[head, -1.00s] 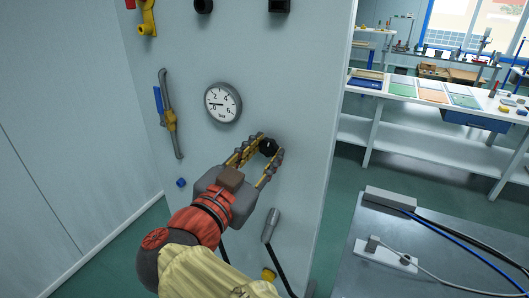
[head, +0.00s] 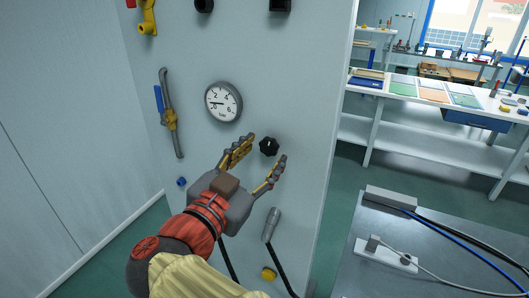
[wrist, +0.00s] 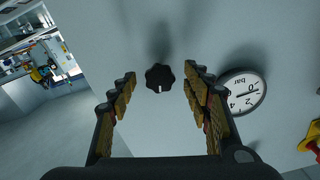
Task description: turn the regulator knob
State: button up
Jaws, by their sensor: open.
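The regulator knob (head: 269,146) is black with a lobed rim and sits on the pale panel (head: 300,60), below and right of the gauge. In the wrist view the knob (wrist: 159,77) shows whole, with a small white mark at its lower edge. My gripper (head: 266,150) is open and empty, its fingers spread wide. In the wrist view the knob lies beyond the fingertips and between their lines, apart from both. The round gauge (head: 223,102) marked bar has its needle near the low end; it also shows upside down in the wrist view (wrist: 243,92).
A blue-handled pipe valve (head: 168,115) is on the panel's left. A grey handle with a black cable (head: 271,225) and a yellow button (head: 268,273) sit below the knob. A grey table with cables (head: 352,220) stands at right.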

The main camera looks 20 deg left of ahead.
jog(key=s, duration=1)
jog(key=shift+s+a, duration=0.15)
jog(key=shift+a, duration=0.25)
